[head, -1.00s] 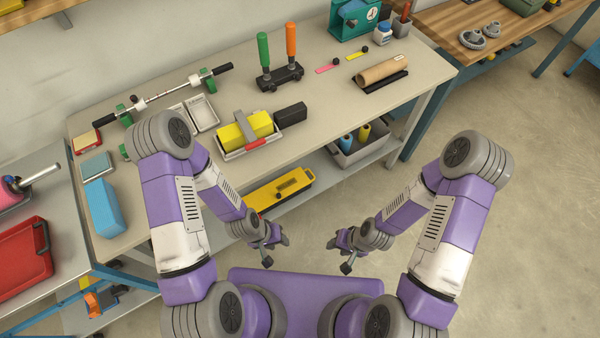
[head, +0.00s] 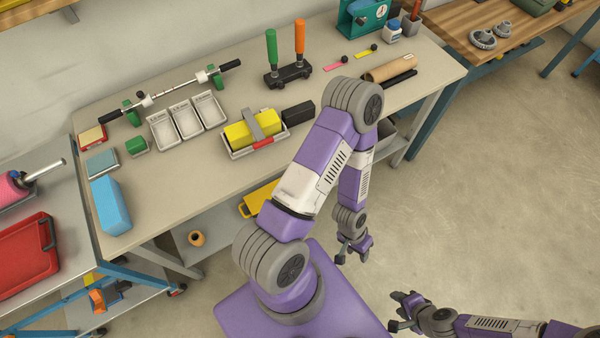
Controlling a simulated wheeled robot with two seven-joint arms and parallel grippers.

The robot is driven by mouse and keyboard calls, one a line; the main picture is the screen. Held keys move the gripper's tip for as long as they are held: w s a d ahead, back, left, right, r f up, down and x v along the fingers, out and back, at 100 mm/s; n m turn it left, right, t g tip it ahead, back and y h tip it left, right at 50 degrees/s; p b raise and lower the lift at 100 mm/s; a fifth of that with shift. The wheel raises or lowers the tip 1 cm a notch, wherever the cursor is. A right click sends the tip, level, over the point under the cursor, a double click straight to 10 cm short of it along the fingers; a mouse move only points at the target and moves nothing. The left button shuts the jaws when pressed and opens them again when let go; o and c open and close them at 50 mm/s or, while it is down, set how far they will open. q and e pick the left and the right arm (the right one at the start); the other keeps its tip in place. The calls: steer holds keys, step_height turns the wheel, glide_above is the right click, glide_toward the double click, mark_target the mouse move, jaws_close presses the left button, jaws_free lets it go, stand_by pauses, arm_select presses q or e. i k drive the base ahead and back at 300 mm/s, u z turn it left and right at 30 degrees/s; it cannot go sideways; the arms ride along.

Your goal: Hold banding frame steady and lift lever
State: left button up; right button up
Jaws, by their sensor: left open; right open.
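The banding frame (head: 241,154) appears to be the shallow light-grey tray near the table's front edge. It holds a yellow block (head: 238,135) with a grey strap (head: 251,122) across it. A red handle at its front edge, which looks like the lever (head: 263,143), lies low. My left gripper (head: 352,251) is open and empty, below and right of the frame, out in front of the table. My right gripper (head: 402,313) is open and empty, further down and right over the floor. Neither gripper touches the frame.
A black block (head: 298,115) sits right beside the frame. Pale trays (head: 174,133) and a rod on green stands (head: 172,91) lie behind left. A two-handled tool (head: 287,75) stands behind. A brown roll (head: 388,67) lies right. Table in front of the trays is clear.

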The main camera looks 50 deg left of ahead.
mark_target(261, 141)
steer(key=i, duration=1.6)
steer(key=u, duration=3.25)
